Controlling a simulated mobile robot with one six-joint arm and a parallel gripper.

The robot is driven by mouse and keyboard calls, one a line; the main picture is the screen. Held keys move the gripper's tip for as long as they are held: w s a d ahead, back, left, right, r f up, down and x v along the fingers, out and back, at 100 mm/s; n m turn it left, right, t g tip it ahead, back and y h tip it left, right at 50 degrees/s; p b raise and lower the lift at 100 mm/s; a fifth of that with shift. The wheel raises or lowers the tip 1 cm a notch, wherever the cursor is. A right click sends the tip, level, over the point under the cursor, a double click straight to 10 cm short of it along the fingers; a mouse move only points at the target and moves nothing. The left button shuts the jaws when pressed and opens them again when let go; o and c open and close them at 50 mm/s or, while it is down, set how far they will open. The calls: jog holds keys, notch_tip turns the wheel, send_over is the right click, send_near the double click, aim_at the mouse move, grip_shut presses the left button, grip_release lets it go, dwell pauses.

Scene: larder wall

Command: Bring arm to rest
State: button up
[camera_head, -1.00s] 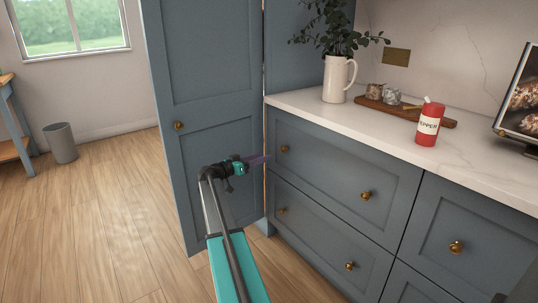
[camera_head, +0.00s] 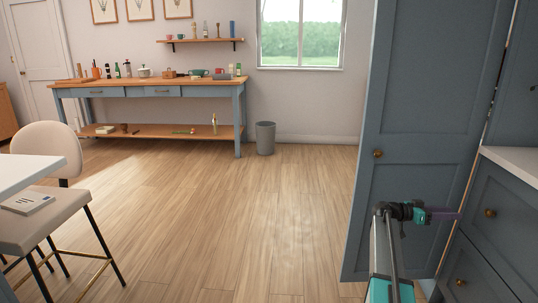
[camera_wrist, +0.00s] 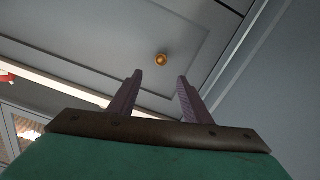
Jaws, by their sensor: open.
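My arm reaches forward from the bottom right of the head view.
A white counter (camera_head: 515,158) with blue drawers (camera_head: 490,225) stands at the right edge. A wooden workbench (camera_head: 150,84) and a grey bin (camera_head: 265,138) stand at the back. A beige chair (camera_head: 45,190) is at the left. The wooden floor between is clear.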

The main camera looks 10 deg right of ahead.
jog(key=w+a+f+n+t+y+p, duration=0.1)
jog(key=w+a+f+n+t+p, duration=0.15)
jog(key=a+f+p, duration=0.55)
jog(key=w+a+f+n+t+y+p, duration=0.1)
jog(key=w+a+f+n+p, duration=0.2)
jog(key=a, duration=0.9)
jog(key=s+a+f+n+y+p, duration=0.25)
jog(key=s+a+f, duration=0.25)
jog(key=a+f, duration=0.3)
jog(key=s+a+f+n+y+p, duration=0.1)
jog(key=s+a+f+p, duration=0.35)
jog(key=a, duration=0.55)
jog(key=s+a+f+n+g+y+p, duration=0.1)
jog(key=s+a+f+n+y, duration=0.1)
jog(key=s+a, duration=0.7)
jog(key=s+a+f+n+g+y+p, duration=0.1)
jog(key=s+a+n+y, duration=0.3)
jog(key=s+a, duration=0.5)
jog(key=s+a+f+n+g+y+p, duration=0.1)
jog(key=s+a+f+n+y+p, duration=0.1)
jog(key=s+a, duration=0.7)
jog(key=shift+s+a+f+n+y+p, duration=0.3)
jog(key=shift+a+f+n+y, duration=0.7)
jog(key=shift+y, duration=0.75)
